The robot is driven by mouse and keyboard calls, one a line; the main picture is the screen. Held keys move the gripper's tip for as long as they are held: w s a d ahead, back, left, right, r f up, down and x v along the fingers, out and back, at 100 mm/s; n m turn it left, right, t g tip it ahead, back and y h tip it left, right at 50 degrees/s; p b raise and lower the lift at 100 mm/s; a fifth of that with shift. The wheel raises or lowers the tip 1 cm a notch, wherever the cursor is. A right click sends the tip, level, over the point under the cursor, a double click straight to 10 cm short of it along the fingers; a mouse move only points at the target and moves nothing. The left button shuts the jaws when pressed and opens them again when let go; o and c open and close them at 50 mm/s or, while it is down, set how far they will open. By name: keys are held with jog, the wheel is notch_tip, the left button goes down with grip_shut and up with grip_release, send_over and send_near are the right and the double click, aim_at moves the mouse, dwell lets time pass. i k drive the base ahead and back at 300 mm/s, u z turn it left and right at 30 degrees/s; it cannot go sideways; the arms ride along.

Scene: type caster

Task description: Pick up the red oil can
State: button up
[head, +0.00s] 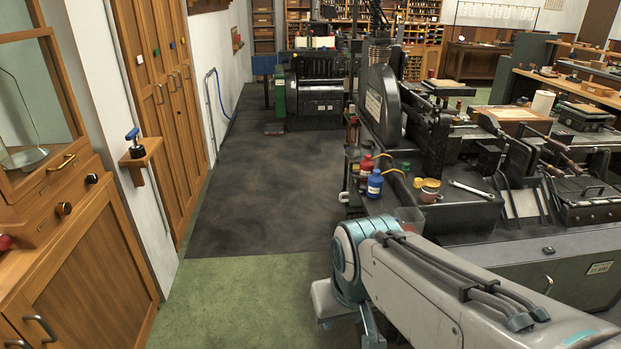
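The red oil can (366,166) stands at the left end of the dark machine bench, in the middle of the head view. It is small in the picture, and a yellow spout or tube shows close to it. A blue can (375,184) stands just in front of it and to its right, hiding part of its lower side. My arm reaches in from the lower right and bends down at the bottom of the view, well in front of the cans. My gripper is out of the picture, so its state does not show.
Yellow-topped tins (429,190) and a wrench (470,189) lie on the bench right of the cans. A clear container (409,220) stands nearer. Wooden cabinets (85,262) line the left wall. The dark floor mat (262,195) between is clear.

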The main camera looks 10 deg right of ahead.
aim_at(367, 166)
jog(key=u, duration=0.8)
jog(key=i, duration=1.4)
jog(key=z, duration=1.55)
jog(key=i, duration=0.75)
jog(key=z, duration=0.75)
